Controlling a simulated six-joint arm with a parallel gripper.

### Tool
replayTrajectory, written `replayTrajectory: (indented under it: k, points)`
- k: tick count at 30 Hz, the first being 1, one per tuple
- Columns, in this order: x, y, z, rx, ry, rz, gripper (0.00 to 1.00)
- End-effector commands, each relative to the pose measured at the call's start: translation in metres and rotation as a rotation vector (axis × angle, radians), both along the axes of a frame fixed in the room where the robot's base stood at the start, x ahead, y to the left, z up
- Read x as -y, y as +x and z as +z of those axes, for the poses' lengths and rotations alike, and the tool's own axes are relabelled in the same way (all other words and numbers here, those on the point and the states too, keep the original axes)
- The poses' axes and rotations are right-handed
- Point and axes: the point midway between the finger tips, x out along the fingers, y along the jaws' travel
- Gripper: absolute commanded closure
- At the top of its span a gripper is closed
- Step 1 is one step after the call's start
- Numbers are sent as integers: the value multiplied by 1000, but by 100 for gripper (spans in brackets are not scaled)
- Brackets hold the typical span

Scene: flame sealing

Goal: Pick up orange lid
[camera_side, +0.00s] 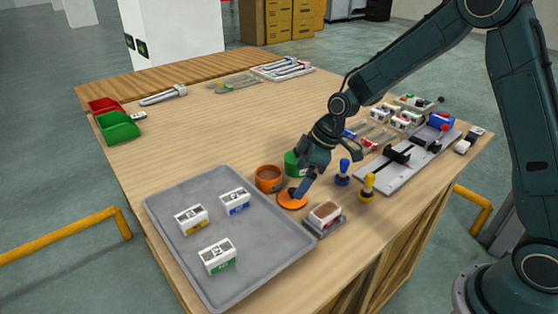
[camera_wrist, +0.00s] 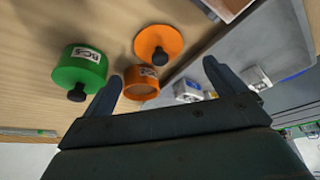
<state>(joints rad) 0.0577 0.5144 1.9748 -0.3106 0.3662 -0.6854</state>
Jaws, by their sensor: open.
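The orange lid (camera_side: 291,204) is a flat round disc lying on the wooden table, close to the tray's right edge. In the wrist view the orange lid (camera_wrist: 160,36) shows its dark knob. My gripper (camera_side: 301,191) is over the lid in the side view and hides part of it, including the knob. In the wrist view my gripper (camera_wrist: 162,75) has its fingers spread wide with nothing held, and the lid lies ahead of the gap. I cannot tell whether the fingers touch the lid. The open orange pot (camera_side: 268,184) stands beside it.
A green lidded pot (camera_side: 291,167) stands just behind. A grey tray (camera_side: 172,253) with labelled boxes lies to the left. A small brown-topped block (camera_side: 325,215) and blue (camera_side: 343,172) and yellow (camera_side: 367,187) handled stamps stand close on the right.

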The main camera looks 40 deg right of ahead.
Motion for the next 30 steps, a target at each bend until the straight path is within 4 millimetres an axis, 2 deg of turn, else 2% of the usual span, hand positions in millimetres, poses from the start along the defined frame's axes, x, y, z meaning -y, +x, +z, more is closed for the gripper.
replayTrajectory:
  k: [14, 30]
  points:
    - [-3, 3, -12, 0, 0, 1, 4]
    - [-16, 16, -54, 0, -1, 0, 4]
